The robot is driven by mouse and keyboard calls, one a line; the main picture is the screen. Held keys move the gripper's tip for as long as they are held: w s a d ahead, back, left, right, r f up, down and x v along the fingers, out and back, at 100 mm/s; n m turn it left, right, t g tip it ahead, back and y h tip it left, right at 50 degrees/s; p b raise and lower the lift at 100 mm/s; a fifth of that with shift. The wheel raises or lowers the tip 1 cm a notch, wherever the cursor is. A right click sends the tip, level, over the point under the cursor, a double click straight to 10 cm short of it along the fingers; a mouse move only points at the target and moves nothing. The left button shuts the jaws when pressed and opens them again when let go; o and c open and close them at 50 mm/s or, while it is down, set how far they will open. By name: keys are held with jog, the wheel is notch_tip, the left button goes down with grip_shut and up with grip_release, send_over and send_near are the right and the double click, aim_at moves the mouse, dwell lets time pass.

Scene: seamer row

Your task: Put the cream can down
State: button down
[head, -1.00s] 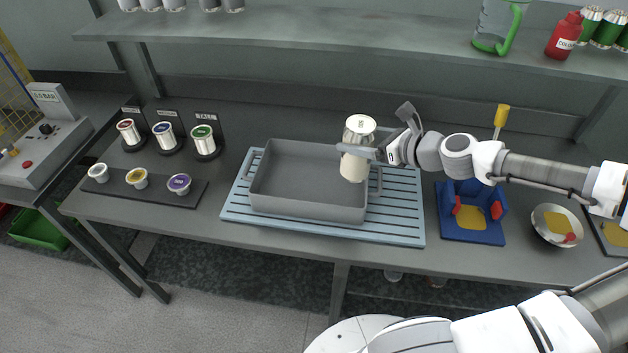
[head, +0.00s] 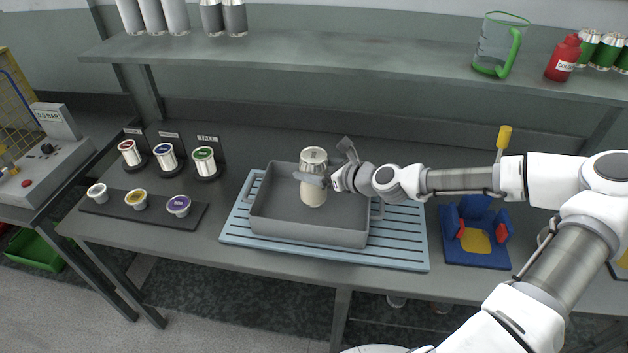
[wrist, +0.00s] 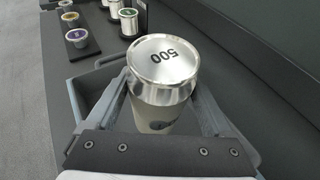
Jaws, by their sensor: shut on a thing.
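The cream can (head: 314,190) has a silver top and a cream body. In the wrist view its silver end (wrist: 163,60) faces the camera and reads "500". My gripper (head: 314,180) is shut on the can, with one finger on each side of it in the wrist view (wrist: 165,105). The can is upright and shows over the inside of the grey tray (head: 300,238). I cannot tell whether its base touches the tray floor. The tray stands on a blue slatted mat (head: 405,250).
A blue fixture (head: 476,232) is at the right. A shelf (head: 330,60) runs above the bench. The tray looks otherwise empty.

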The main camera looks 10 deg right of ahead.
jog(key=shift+f, duration=1.9)
jog(key=shift+f+b, duration=0.1)
jog(key=shift+b, duration=0.2)
grip_release()
jog(key=shift+f, duration=0.1)
jog(key=shift+s+d+r, duration=0.1)
jog(key=shift+s+r, duration=0.05)
jog(key=shift+r, duration=0.05)
jog(key=p+v, duration=0.1)
jog(key=v, duration=1)
jog(key=shift+s+r, duration=0.15)
jog(key=shift+s, duration=0.2)
